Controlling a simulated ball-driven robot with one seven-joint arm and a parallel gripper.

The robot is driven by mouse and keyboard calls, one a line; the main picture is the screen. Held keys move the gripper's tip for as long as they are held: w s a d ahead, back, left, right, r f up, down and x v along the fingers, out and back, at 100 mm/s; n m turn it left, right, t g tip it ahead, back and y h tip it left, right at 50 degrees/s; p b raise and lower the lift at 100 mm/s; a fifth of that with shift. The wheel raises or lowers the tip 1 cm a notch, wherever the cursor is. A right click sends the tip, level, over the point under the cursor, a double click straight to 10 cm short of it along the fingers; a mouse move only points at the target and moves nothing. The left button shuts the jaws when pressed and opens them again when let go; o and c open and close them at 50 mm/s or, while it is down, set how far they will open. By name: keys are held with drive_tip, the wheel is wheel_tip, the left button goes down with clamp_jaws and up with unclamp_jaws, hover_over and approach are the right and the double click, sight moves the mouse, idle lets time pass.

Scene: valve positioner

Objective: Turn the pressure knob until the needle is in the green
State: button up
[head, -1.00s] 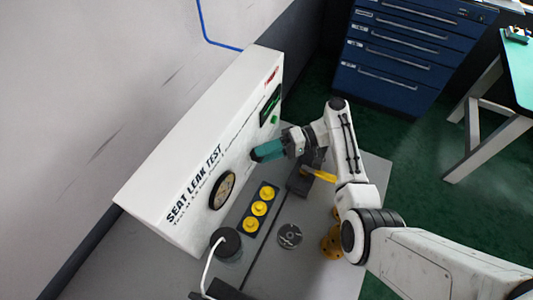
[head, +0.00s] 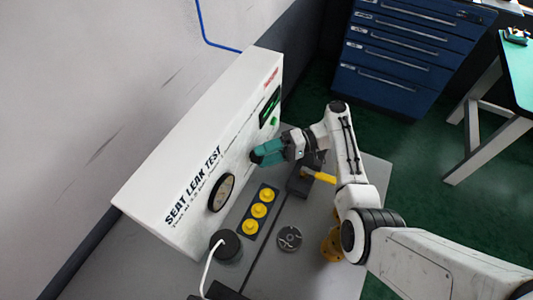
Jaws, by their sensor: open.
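My gripper (head: 256,156) has teal fingers and is at the front face of the white seat leak test panel (head: 185,165), right of the gauge. It is open, and the knob is not visible; the fingers and wrist cover that part of the panel. The round black-rimmed gauge (head: 221,192) sits low on the panel and is seen at a steep angle. I cannot make out its needle or a green zone.
A strip with yellow round parts (head: 262,211), a grey disc (head: 289,238) and a black round part with a white hose (head: 226,244) are on the grey bench (head: 325,275). A yellow-handled part (head: 320,174) is beneath my wrist. Blue drawers (head: 400,60) stand behind.

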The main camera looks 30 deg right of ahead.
drive_tip(key=d, duration=0.3)
drive_tip(key=s+d+b, duration=0.1)
drive_tip(key=d, duration=0.3)
drive_tip(key=d+r+b, duration=0.1)
drive_tip(key=d, duration=0.2)
drive_tip(key=shift+s+d, duration=0.3)
drive_tip(key=shift+s, duration=0.05)
drive_tip(key=shift+s+d, duration=0.1)
